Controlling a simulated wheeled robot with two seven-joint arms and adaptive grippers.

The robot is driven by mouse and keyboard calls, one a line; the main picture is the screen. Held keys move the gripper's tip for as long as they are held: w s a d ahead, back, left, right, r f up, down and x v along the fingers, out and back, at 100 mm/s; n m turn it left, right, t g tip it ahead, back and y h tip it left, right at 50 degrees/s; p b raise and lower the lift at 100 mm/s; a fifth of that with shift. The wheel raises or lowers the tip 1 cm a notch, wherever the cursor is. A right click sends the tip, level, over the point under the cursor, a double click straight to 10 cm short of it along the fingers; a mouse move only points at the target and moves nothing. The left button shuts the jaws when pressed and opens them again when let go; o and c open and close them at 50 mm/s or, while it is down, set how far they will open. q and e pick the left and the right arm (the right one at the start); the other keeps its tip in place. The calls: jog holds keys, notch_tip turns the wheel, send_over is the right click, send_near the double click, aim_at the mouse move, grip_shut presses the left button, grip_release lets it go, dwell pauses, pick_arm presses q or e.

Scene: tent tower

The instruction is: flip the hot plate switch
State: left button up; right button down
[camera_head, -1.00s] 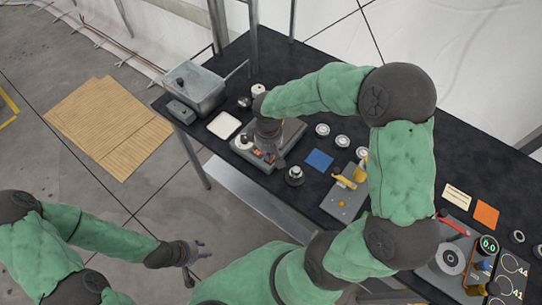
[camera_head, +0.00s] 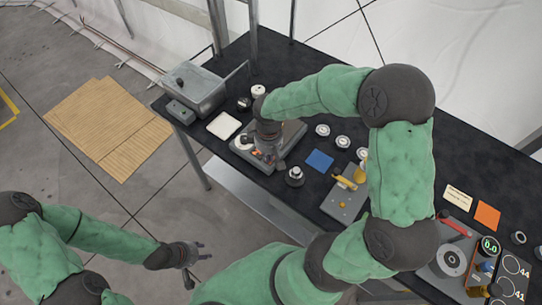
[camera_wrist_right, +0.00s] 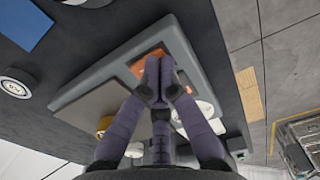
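The hot plate (camera_head: 293,134) is a flat grey unit on the black table, left of centre in the head view. In the right wrist view its grey body (camera_wrist_right: 95,78) fills the middle, with a brownish top plate, a white round part and an orange switch area (camera_wrist_right: 148,58). My right gripper (camera_head: 270,158) is low over its front; in the wrist view its fingertips (camera_wrist_right: 159,66) are together over the orange area, partly hiding it. Nothing shows between them. Whether they touch it I cannot tell. My left gripper (camera_head: 198,252) hangs off the table, empty, its fingers apart.
A device with dials (camera_head: 452,262) is at the far right.

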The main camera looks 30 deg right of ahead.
jog(key=shift+r+p, duration=2.5)
jog(key=shift+r, duration=0.95)
pick_arm(q)
notch_tip(320, 180, up, 5)
jog(key=shift+r, duration=0.1)
pick_arm(e)
jog(key=shift+f, duration=0.1)
